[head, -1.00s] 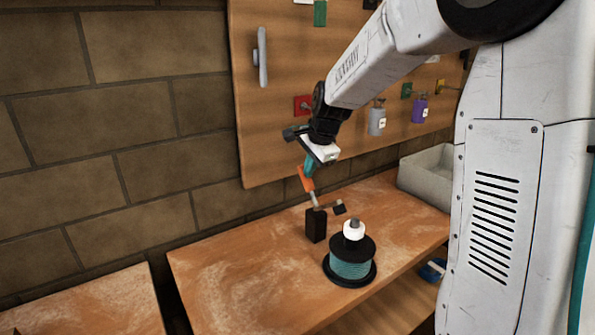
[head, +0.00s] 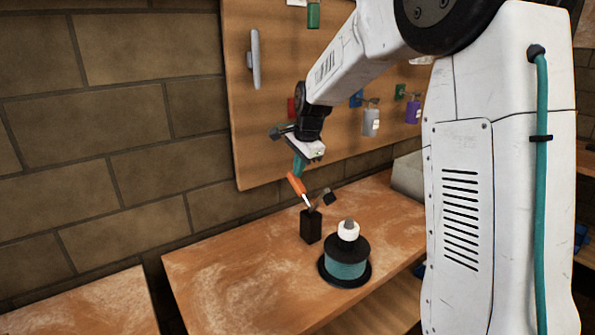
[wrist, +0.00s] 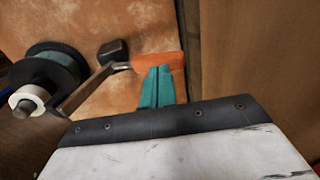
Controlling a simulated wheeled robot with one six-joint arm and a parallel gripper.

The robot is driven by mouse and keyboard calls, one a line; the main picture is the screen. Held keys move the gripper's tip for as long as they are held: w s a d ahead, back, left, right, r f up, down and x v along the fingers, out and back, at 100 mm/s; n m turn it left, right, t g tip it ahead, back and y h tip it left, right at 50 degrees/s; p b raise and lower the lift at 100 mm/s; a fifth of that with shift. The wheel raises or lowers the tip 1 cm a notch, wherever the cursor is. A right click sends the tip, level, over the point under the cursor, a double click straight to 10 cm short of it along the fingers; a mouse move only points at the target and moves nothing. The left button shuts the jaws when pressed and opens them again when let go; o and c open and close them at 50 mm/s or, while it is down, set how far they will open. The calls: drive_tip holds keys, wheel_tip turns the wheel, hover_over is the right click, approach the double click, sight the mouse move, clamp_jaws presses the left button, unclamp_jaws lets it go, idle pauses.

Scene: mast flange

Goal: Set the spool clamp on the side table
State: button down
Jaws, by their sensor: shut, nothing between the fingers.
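A white collar (head: 348,230) with a grey knob sits on top of the teal-wound spool (head: 346,270) on the workbench. It looks to be the spool clamp. It also shows at the left of the wrist view (wrist: 28,100). My gripper (head: 299,167) has teal fingers, shut and empty, above the bench and up and left of the spool. Its fingertips (wrist: 157,75) are close to an orange handle (head: 297,184); whether they touch it I cannot tell. The side table (head: 95,303) appears to be the separate wooden top at the lower left.
A dark knob (head: 328,197) sticks out there. A wooden pegboard (head: 262,150) with hung items stands behind. The bench's left part (head: 215,275) is bare, and a gap separates it from the side table.

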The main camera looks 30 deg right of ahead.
drive_tip(key=w+a+v, duration=0.1)
drive_tip(key=v, duration=1.1)
drive_tip(key=t, duration=0.3)
hover_over(304, 192)
drive_tip(key=w, duration=0.2)
wheel_tip(304, 192, down, 13)
drive_tip(key=shift+s+r, duration=0.15)
drive_tip(key=shift+w+f, duration=0.3)
drive_tip(key=shift+f, duration=0.05)
drive_tip(key=shift+w+a+f, duration=0.15)
drive_tip(key=shift+w+f, duration=0.7)
drive_tip(key=shift+w, duration=0.05)
drive_tip(key=shift+r, duration=0.1)
